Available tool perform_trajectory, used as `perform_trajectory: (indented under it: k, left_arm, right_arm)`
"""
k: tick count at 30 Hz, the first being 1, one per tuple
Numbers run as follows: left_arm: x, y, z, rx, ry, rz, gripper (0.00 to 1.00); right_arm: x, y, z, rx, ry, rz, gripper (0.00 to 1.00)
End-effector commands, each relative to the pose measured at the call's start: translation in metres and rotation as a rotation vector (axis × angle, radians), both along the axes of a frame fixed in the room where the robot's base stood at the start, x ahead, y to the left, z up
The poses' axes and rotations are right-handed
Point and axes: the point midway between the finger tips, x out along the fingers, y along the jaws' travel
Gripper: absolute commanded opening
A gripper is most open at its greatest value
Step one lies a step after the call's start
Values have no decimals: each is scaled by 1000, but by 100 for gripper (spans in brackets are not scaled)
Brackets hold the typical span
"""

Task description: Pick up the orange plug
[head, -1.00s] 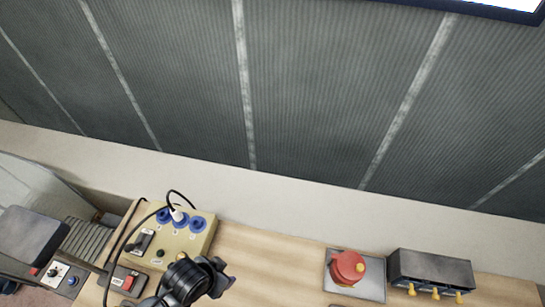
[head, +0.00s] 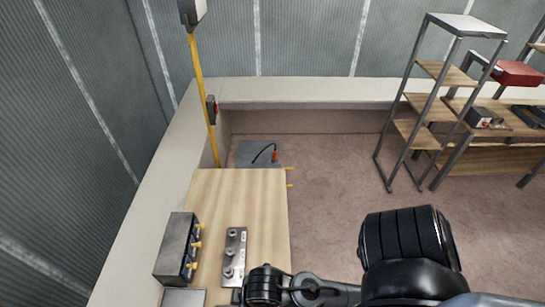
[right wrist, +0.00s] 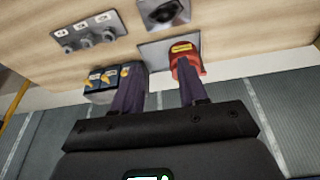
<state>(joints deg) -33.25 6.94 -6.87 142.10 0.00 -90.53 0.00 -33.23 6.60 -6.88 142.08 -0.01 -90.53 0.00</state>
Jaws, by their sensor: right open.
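A small orange-red plug (head: 275,155) with a black cable lies on a grey plate (head: 248,160) beyond the far end of the wooden bench (head: 240,190) in the head view. It is small, so its details are hard to tell. My right arm comes in from the right, and its wrist is low over the near part of the bench, well short of the plug. In the right wrist view my right gripper (right wrist: 158,78) is open and empty, its two dark fingers apart above the bench. The plug is not visible in that view. My left gripper is out of view.
A switch box with yellow toggles (head: 177,248) and a knob panel (head: 234,255) stand on the bench. A red stop button (right wrist: 186,60) shows behind one finger. A yellow pole (head: 204,95) rises near the plug's plate; a shelf rack (head: 440,80) stands right.

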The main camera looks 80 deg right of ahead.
Motion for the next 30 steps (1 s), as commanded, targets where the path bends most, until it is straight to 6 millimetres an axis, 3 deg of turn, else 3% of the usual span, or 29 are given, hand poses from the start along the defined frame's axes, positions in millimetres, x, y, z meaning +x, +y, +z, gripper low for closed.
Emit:
perform_trajectory:
  k: [13,17,30]
  left_arm:
    - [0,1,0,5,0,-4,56]
    - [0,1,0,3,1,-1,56]
    - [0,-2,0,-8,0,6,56]
  right_arm:
    - [0,-2,0,-7,0,5,43]
    - [0,-2,0,-9,0,5,59]
    - [1,-1,1,13,-1,-47,59]
